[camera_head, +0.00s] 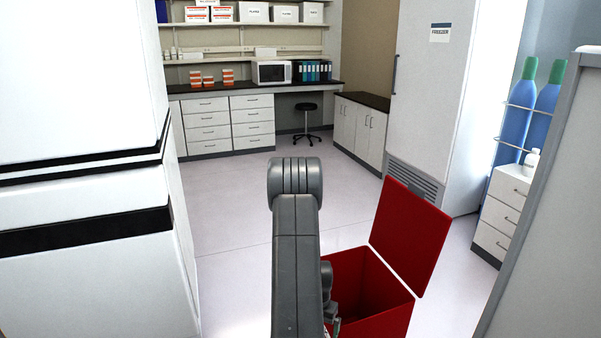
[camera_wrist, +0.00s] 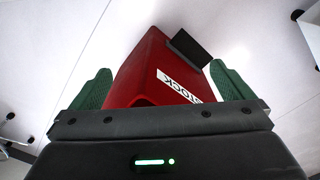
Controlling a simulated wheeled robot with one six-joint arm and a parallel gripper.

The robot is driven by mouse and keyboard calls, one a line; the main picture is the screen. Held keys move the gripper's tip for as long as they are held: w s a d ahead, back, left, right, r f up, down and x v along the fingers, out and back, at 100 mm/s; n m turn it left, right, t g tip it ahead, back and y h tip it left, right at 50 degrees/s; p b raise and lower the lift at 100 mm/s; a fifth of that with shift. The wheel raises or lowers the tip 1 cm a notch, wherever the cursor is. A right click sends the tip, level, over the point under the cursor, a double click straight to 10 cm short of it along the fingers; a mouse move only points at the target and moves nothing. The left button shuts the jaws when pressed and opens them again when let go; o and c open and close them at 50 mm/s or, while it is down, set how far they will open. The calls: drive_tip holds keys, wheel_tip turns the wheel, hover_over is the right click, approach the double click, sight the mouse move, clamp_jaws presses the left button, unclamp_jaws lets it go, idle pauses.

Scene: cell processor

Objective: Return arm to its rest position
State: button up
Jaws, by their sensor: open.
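My grey arm (camera_head: 297,240) stands upright in the middle of the head view. Its bent top is in front of the room's floor. My gripper (camera_wrist: 163,80) shows in the wrist view with two green fingers spread wide apart. A red box with an upside-down white STOCK label (camera_wrist: 180,84) shows between and beyond the fingers, and I see no grip on it. In the head view my gripper is mostly hidden behind the arm.
A red bin (camera_head: 402,318) with its lid (camera_head: 409,236) raised stands just right of my arm. A white machine (camera_head: 90,245) fills the left side. A freezer (camera_head: 432,110) and a white drawer unit (camera_head: 500,222) stand at the right. Open floor (camera_head: 235,200) lies ahead.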

drive_tip(key=shift+s+a+f+n+p, duration=0.3)
drive_tip(key=shift+s+a+f+n, duration=0.75)
drive_tip(key=shift+a+f+n, duration=0.2)
drive_tip(key=shift+s+r, duration=0.1)
drive_tip(key=shift+r, duration=0.1)
